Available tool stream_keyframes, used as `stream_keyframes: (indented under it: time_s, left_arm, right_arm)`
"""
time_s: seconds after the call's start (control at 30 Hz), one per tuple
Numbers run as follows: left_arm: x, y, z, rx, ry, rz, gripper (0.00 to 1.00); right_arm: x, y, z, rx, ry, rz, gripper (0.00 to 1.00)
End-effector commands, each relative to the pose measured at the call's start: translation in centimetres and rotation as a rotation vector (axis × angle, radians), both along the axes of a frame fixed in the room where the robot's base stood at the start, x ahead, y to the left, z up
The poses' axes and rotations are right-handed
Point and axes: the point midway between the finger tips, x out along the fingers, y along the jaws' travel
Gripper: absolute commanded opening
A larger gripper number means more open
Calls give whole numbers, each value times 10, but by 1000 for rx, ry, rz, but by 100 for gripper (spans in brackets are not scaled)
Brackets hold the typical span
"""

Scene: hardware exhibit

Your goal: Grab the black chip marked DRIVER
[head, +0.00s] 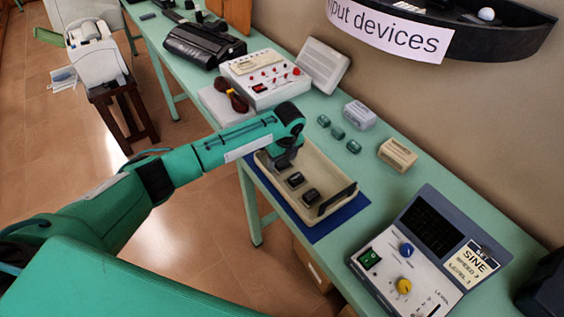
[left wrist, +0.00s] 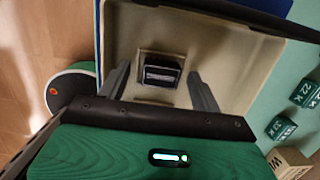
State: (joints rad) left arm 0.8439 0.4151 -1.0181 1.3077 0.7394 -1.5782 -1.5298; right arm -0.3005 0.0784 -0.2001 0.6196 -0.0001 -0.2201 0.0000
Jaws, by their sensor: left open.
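A beige tray (head: 328,174) sits on a blue mat (head: 347,208) on the green bench. Two black chips, one (head: 295,179) and another (head: 311,196), show in it in the head view. In the left wrist view a black chip (left wrist: 161,71) with a pale label strip lies in a recess of the tray (left wrist: 215,50); its lettering is too small to read. My left gripper (head: 284,161), also in the left wrist view (left wrist: 160,88), is open over the tray's far-left end, its fingers on either side of this chip, with nothing held. My right gripper is not in view.
Several small green blocks (head: 338,132) lie beyond the tray, near a pale grey block (head: 359,115) and a beige block (head: 397,154). A control box with a screen (head: 425,245) stands at the right. A white panel with red knobs (head: 265,78) stands farther left.

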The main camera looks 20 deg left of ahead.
Motion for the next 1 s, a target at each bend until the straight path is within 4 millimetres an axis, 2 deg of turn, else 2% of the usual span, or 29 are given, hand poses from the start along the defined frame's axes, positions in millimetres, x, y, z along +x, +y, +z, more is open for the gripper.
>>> stream_keyframes:
  time_s: [0.2,0.27,0.4,0.47,0.77,1.0]
  left_arm:
    - [0,0,-1,0,0,0,65]
    - [0,0,-1,-1,-1,0,56]
    - [0,0,-1,-1,-1,0,28]
    - [0,0,-1,-1,-1,0,18]
    - [1,0,1,0,-2,0,17]
    - [2,-1,22,-1,-5,-2,17]
  right_arm:
    - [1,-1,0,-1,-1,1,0]
    - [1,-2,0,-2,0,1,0]
    - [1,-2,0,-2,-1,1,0]
    - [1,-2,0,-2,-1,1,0]
    - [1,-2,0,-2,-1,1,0]
    - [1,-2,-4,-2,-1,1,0]
